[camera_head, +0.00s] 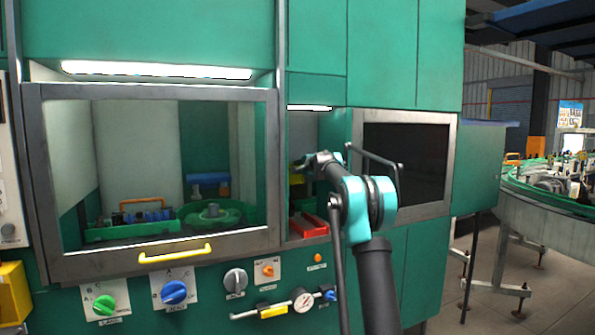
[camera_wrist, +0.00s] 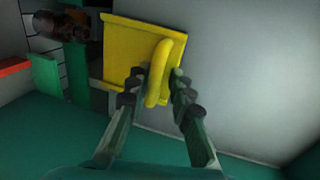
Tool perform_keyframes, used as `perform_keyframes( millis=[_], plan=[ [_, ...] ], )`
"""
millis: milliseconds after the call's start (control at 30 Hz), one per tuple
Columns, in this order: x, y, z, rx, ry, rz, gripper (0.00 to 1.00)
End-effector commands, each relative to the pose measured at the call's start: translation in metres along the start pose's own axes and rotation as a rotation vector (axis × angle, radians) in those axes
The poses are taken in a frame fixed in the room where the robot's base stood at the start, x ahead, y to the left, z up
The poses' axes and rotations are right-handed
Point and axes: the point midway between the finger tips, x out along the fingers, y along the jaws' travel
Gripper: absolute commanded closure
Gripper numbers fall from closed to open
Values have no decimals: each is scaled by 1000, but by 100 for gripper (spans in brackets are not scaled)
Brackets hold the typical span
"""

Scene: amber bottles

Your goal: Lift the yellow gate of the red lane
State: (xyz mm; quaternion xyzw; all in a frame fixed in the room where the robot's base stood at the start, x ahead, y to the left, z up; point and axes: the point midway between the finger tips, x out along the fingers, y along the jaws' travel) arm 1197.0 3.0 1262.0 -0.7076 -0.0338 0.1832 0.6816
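The yellow gate (camera_wrist: 122,50) is a flat yellow plate with a raised loop handle (camera_wrist: 157,88) in the wrist view. My gripper (camera_wrist: 160,76) has one finger on each side of this handle. The fingers are apart, with the handle between them; I cannot tell whether either touches it. In the head view a small yellow patch of the gate (camera_head: 296,179) shows in the narrow opening, beside my gripper (camera_head: 312,160). The red lane (camera_head: 309,225) lies below it in the same opening, partly hidden by my arm.
A framed window (camera_head: 150,91) with a yellow handle (camera_head: 176,254) is left of the opening. A dark screen (camera_head: 405,160) in a grey frame is on the right. Knobs and a gauge (camera_head: 303,300) line the panel below. A pale wall (camera_wrist: 240,75) fills the wrist view's right.

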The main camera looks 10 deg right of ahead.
Motion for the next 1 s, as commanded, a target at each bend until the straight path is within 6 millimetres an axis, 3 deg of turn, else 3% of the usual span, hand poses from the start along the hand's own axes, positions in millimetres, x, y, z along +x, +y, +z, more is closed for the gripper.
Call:
perform_keyframes(
  millis=[300,467,1000],
  plan=[
    [-1,2,0,-1,-2,2,80],
    [-11,2,0,-2,-3,3,80],
    [-97,1,0,0,-2,2,80]
  ],
)
